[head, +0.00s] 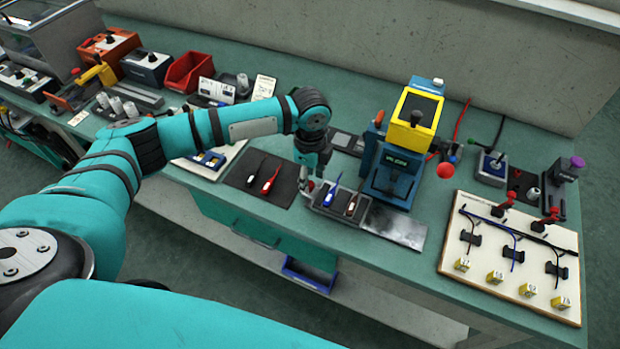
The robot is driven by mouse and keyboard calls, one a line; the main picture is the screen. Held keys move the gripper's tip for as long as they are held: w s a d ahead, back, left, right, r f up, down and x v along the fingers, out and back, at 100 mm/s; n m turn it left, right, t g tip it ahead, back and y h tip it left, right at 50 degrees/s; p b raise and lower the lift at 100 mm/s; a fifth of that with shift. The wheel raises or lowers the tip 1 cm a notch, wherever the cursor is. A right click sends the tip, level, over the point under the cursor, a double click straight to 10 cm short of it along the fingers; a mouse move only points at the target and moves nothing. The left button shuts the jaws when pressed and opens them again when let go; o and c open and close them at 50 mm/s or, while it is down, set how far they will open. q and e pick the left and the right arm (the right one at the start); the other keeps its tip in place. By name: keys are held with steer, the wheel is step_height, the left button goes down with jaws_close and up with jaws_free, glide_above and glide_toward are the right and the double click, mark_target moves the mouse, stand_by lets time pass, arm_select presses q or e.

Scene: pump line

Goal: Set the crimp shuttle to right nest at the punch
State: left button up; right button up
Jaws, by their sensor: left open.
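The crimp shuttle (341,214) is a grey block on a metal slide (408,228) in front of the punch (392,180). A blue-and-white piece (331,195) lies in its left nest and a red-and-white piece (351,206) in its right nest. The shuttle sits toward the slide's left end, with bare slide to its right. The punch is a dark blue press with a yellow top and a small green display. My left gripper (318,187) is open at the shuttle's left end, pointing down; I cannot tell whether it touches. My right gripper is not in view.
A pale wiring board (495,285) with red clamps stands at the right. A red ball knob (445,170) sticks out beside the punch. A red bin (189,72) stands at the back left.

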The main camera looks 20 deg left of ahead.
arm_select(q)
steer(key=shift+f, duration=0.85)
steer(key=shift+c, duration=0.4)
jaws_close()
steer(key=shift+d, duration=0.1)
